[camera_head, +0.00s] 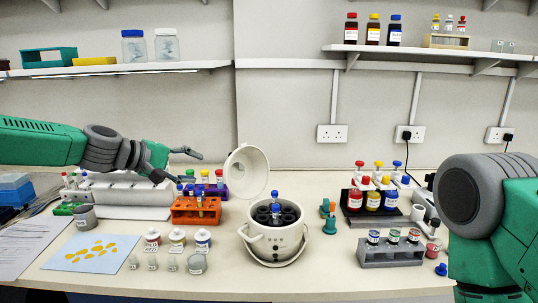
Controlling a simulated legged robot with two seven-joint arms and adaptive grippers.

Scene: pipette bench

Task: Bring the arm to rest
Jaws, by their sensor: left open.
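My left arm comes in from the left, and its gripper (181,165) is open and empty. Its fingers point right, above the back left of the bench, near the orange rack (190,217) and the purple rack behind it. No object is between the fingers. My right arm shows only as a large grey and green link at the right edge. Its gripper is out of the frame.
A white centrifuge (275,240) stands mid-bench with its lid (246,172) raised and a blue-capped tube inside. Small bottles (203,240) stand left of it. A grey rack (390,252) and a dark bottle rack (370,218) stand to the right. Shelves hang above.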

